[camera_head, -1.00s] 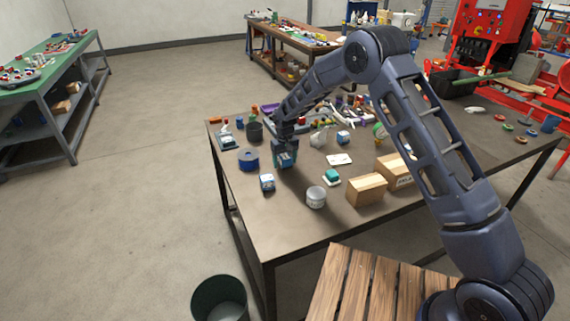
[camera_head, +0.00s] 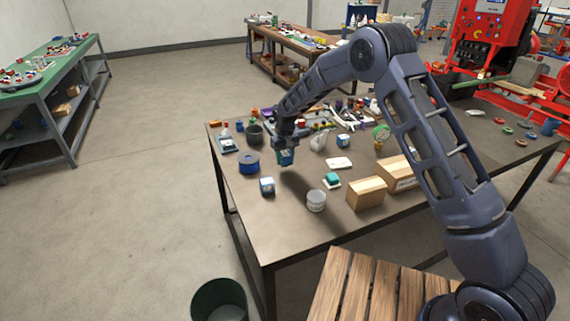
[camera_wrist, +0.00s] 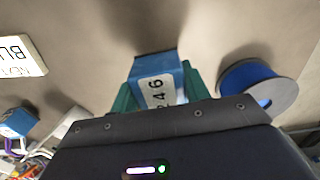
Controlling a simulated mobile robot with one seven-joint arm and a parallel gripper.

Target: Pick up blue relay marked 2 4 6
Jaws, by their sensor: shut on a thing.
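The blue relay (camera_wrist: 160,77) shows in the wrist view with a white label reading "246", partly cut off by my gripper's body. My gripper (camera_head: 286,157) is shut on the relay, with a green finger on each side of it. In the head view the relay (camera_head: 286,158) hangs above the brown table (camera_head: 250,215), with a shadow on the top to its right. Its underside is hidden in both views.
A blue spool (camera_head: 249,163) and a blue-and-white box (camera_head: 267,187) stand close by. A grey tin (camera_head: 316,200), a green-and-white item (camera_head: 332,181), a white card (camera_head: 339,163) and cardboard boxes (camera_head: 366,193) lie to the right. The table's front left is clear.

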